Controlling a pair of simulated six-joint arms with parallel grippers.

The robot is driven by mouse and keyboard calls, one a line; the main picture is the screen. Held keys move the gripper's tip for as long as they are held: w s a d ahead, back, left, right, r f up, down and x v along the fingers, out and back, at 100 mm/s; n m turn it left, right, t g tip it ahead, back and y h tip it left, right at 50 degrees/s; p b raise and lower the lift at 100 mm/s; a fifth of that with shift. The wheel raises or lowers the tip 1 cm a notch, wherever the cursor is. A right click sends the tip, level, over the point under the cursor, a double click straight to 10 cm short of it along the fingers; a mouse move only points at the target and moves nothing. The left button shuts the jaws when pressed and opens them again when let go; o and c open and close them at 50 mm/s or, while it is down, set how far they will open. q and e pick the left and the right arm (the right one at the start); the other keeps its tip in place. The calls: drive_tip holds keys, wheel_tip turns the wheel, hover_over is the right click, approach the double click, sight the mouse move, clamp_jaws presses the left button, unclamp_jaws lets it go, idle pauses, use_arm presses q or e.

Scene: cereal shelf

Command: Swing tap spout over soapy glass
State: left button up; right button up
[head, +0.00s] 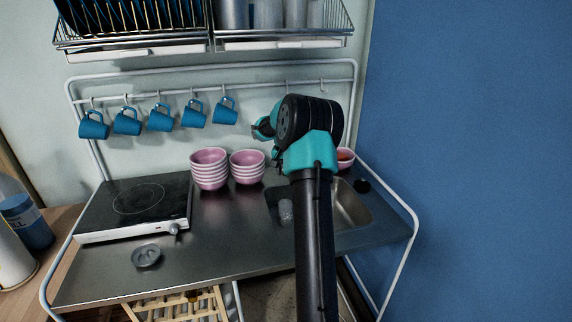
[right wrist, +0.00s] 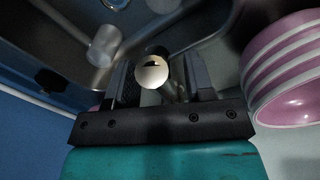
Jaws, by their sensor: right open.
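The soapy glass (head: 286,210) stands in the left part of the sink (head: 350,205); it also shows in the right wrist view (right wrist: 103,45) as a cloudy cylinder, apart from the fingers. The tap is hidden behind my right arm in the head view. In the right wrist view a pale round metal end with a dark slot, seemingly part of the tap (right wrist: 152,72), lies between the fingers. My right gripper (right wrist: 165,78) is open around it; contact cannot be told. In the head view its teal body (head: 264,128) is above the sink's back edge. My left gripper is not in view.
Two stacks of pink bowls (head: 209,168) stand left of the sink, close beside the gripper in the right wrist view (right wrist: 285,70). Another bowl (head: 346,157) is behind the sink. Blue mugs (head: 160,118) hang from the rail. A hotplate (head: 137,205) is at left.

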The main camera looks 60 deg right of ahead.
wheel_tip(320, 180, up, 17)
drive_tip(key=w, duration=0.1)
drive_tip(key=shift+a+r, duration=0.15)
drive_tip(key=shift+r, duration=0.05)
idle(0.3)
idle(0.3)
